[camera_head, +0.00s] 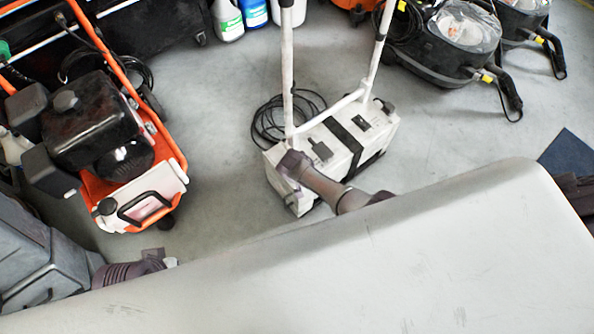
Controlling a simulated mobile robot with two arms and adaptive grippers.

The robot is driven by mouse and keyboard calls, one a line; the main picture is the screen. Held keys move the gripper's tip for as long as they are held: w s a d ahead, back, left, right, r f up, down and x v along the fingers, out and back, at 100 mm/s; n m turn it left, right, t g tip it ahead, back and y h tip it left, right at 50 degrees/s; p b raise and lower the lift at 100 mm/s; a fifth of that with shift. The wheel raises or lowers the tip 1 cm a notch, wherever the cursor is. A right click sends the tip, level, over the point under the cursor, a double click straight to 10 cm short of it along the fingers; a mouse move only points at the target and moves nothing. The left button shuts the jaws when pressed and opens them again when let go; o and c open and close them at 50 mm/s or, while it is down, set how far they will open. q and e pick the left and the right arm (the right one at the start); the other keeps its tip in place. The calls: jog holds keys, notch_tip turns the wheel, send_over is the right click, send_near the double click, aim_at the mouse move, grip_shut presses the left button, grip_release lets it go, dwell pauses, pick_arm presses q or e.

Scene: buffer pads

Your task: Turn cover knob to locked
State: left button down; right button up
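I cannot tell for sure which part is the cover knob. An orange machine (177,150) stands at the left with a black tank, and a black round knob (67,101) sits on top of that tank. A small dark round knob (107,206) sits on the corner of its white front panel. A white floor machine (350,137) in the middle has small black parts (320,150) on top. Brownish arm-like links show over the white machine's near side and at the lower left. No gripper fingers show, so I see no grip on anything.
Black wet vacuums (440,55) stand at the top right. Bottles (227,20) stand at the top edge. A black cable (268,122) lies coiled behind the white machine. Grey cases (35,255) are at the lower left. Grey floor (215,130) between the two machines is clear.

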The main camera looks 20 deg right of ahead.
dwell(0.4)
jog(key=o, duration=1.1)
jog(key=shift+v, duration=5.95)
jog(key=shift+r, duration=0.1)
